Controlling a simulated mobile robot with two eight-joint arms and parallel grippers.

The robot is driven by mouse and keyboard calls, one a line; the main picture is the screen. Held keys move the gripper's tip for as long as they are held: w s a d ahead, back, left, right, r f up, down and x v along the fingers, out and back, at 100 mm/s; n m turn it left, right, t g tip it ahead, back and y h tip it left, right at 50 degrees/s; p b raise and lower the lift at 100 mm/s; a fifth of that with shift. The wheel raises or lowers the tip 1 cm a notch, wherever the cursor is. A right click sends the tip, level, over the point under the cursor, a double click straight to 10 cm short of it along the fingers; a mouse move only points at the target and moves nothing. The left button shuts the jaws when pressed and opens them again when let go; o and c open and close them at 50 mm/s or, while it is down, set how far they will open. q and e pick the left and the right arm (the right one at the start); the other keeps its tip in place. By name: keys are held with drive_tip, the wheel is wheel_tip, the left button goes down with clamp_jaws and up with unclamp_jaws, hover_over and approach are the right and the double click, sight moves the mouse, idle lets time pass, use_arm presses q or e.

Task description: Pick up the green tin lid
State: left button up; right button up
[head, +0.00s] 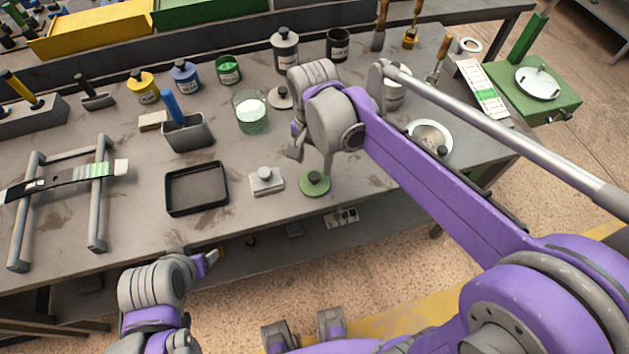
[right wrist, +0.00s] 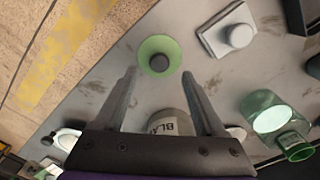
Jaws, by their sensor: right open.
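The green tin lid (head: 306,190) is a flat disc with a dark round knob. It lies on the grey bench near the front edge, and in the right wrist view (right wrist: 146,48) it sits just ahead of the fingers, between their lines. My right gripper (head: 312,163) reaches down over the lid in the head view. In the right wrist view its fingers (right wrist: 159,76) are spread with nothing between them. My left gripper (head: 211,257) is low at the front edge of the bench, and its finger gap is not clear.
A white block with a knob (head: 266,187) and a black tray (head: 197,209) lie left of the lid. A metal bowl (head: 446,135) is to the right.

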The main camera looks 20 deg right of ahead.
sight(314, 175)
wheel_tip(314, 175, down, 6)
drive_tip(key=shift+w+d+r, duration=0.1)
drive_tip(key=shift+d+r, duration=0.05)
drive_tip(key=shift+c, duration=0.2)
clamp_jaws()
